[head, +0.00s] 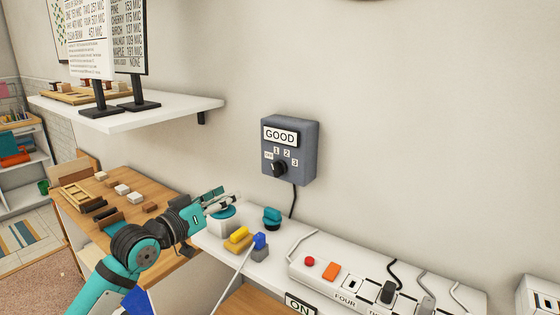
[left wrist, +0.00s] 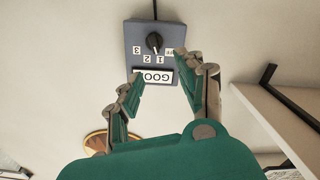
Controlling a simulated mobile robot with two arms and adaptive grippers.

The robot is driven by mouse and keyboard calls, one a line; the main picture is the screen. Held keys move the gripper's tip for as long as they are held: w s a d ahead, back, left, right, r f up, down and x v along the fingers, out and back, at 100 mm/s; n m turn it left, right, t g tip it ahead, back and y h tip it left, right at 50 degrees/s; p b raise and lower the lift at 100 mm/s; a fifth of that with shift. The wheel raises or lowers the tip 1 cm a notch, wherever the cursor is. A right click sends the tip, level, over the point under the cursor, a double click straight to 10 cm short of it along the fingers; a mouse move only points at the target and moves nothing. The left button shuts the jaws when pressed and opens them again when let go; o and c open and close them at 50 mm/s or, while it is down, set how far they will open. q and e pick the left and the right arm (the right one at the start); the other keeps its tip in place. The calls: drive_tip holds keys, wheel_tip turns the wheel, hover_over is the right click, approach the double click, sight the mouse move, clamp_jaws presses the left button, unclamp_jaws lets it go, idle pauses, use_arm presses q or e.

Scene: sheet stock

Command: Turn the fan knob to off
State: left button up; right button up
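The fan knob (head: 279,169) is a small black dial on a grey wall box (head: 306,150) with a GOOD sign above it. Labels OFF, 1, 2 and 3 arc over the knob; its exact setting is too small to read surely. My left gripper (head: 226,198) is left of and below the box, apart from it, with nothing between its fingers. In the left wrist view, the picture is upside down; the knob (left wrist: 153,42) and box lie beyond the spread fingertips of my left gripper (left wrist: 159,68). My right gripper is not in view.
A white shelf (head: 160,113) with sign stands juts from the wall at upper left. Below the box, a white counter holds a teal knob (head: 272,216), yellow and blue pieces, and a panel (head: 350,267) with buttons and plugs. A black cable hangs from the box.

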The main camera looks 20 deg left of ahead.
use_arm(q)
drive_tip(key=p, duration=0.2)
approach(273, 169)
drive_tip(key=p+x, duration=0.1)
drive_tip(key=x, duration=0.7)
drive_tip(key=shift+d, duration=0.15)
drive_tip(key=shift+w+d, duration=0.1)
drive_tip(key=shift+w, duration=0.3)
drive_tip(key=shift+w+p, duration=0.15)
drive_tip(key=shift+p, duration=0.15)
drive_tip(key=shift+d, duration=0.1)
drive_tip(key=c, duration=0.5)
clamp_jaws()
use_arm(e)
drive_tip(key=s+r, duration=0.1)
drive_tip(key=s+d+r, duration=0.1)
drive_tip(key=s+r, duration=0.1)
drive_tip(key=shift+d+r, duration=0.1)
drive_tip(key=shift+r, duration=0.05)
